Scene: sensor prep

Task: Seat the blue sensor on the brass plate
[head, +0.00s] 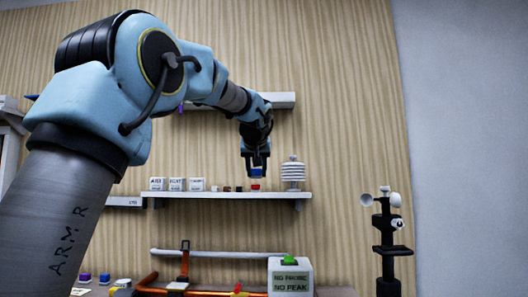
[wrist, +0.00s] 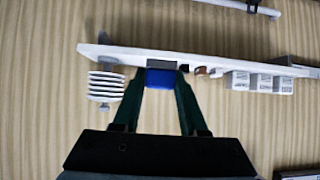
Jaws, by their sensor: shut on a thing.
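The blue sensor (head: 257,172) is a small block just above the wall shelf, near the shelf's right part. My gripper (head: 256,167) points down over the shelf and is shut on it. In the wrist view the blue sensor (wrist: 161,78) sits between the tips of my gripper's two dark green fingers (wrist: 161,82). A small red thing (head: 255,186) shows directly below the sensor in the head view; I cannot tell if they touch. I cannot make out the brass plate for certain in either view.
The shelf (head: 230,196) also holds white labelled boxes (head: 176,184), small dark and brown pieces (head: 238,188) and a white louvred shield (head: 293,173) close right of my gripper. Below are an orange frame (head: 160,291) and a sign box with a green button (head: 290,276). A dark weather mast (head: 386,240) stands right.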

